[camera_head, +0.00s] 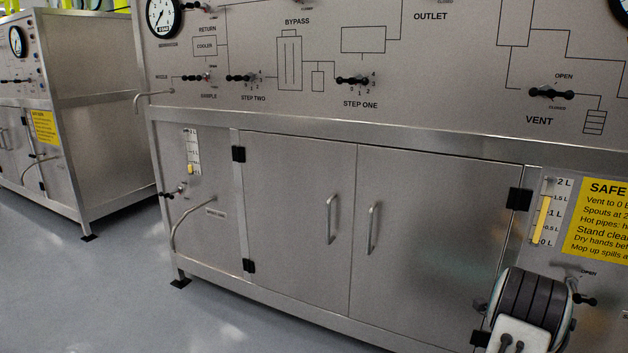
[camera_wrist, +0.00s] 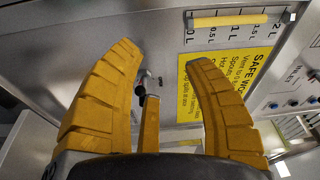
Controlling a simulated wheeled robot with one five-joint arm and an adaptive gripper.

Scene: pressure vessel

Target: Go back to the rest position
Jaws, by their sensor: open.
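My gripper (camera_wrist: 165,85) shows in the wrist view with its two yellow-orange ribbed fingers spread apart and nothing held between them. Beyond the gap is a small valve with a black handle (camera_wrist: 142,92) on the steel panel; I cannot tell whether a finger touches it. In the head view my arm's dark, rounded part shows at the lower right, in front of the cabinet, and the gripper's fingers are not visible there. The same area of the panel holds a black valve handle (camera_head: 585,300) marked OPEN, just right of my arm.
The steel cabinet (camera_head: 300,190) fills the view, with two closed doors and handles. A level gauge (camera_head: 541,215) and a yellow safety sign (camera_head: 600,220) are above my arm. A second cabinet (camera_head: 100,120) stands at left. Grey floor (camera_head: 90,290) is clear at lower left.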

